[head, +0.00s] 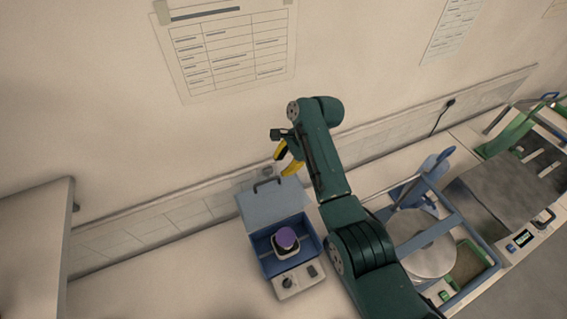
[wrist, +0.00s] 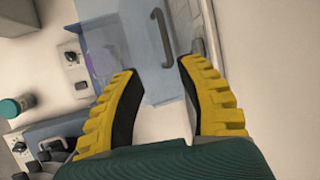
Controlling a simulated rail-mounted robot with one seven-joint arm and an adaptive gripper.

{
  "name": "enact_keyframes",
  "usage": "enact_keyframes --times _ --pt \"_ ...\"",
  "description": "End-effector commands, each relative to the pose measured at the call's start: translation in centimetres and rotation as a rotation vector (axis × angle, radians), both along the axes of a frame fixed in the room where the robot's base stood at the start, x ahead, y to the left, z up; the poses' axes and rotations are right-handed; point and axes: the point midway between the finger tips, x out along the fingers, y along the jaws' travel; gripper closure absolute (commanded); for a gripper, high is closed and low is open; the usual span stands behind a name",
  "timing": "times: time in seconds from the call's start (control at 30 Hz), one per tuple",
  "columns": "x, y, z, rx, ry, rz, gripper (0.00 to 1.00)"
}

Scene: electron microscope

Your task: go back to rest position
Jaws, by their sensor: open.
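My green arm reaches up over the bench in the head view, and my gripper (head: 287,160) with yellow fingers hangs above and behind a small blue box device. In the wrist view my gripper (wrist: 156,80) shows two yellow, black-padded fingers spread apart with nothing between them. Past the fingertips are the device's raised lid (wrist: 150,35) and its dark handle (wrist: 162,40). In the head view the lid (head: 273,203) stands open, and a purple round-topped item (head: 286,238) sits inside the blue box (head: 265,254).
A blue-framed apparatus with a round plate (head: 428,256) stands right of my arm. A grey cabinet (head: 35,245) is at the left. The wall with a posted chart (head: 228,48) is behind. A teal-capped jar (wrist: 12,107) shows at the wrist view's left.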

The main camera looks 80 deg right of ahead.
Motion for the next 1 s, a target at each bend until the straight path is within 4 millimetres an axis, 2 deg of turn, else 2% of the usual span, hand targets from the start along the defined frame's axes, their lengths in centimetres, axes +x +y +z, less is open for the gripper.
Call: enact_keyframes --times 0.57,0.63,0.67,0.77,0.8,0.87,0.9,0.97,1.0 --pt "0.0 0.0 -0.1 0.0 0.0 0.0 0.61" --pt "2.1 1.4 0.3 0.001 0.0 0.043 0.61" --pt "3.3 2.3 0.3 0.004 0.002 0.07 0.61" --pt "8.3 7.6 -0.5 0.025 0.017 0.2 0.61" --pt "10.8 10.0 -0.3 0.014 0.01 0.264 0.61" --pt "14.3 13.7 0.7 -0.03 -0.006 0.356 0.61" --pt "16.6 16.1 1.6 -0.072 -0.03 0.413 0.61" --pt "19.7 19.6 3.3 -0.156 -0.081 0.505 0.61" --pt "21.7 22.0 4.8 -0.224 -0.125 0.575 0.61"
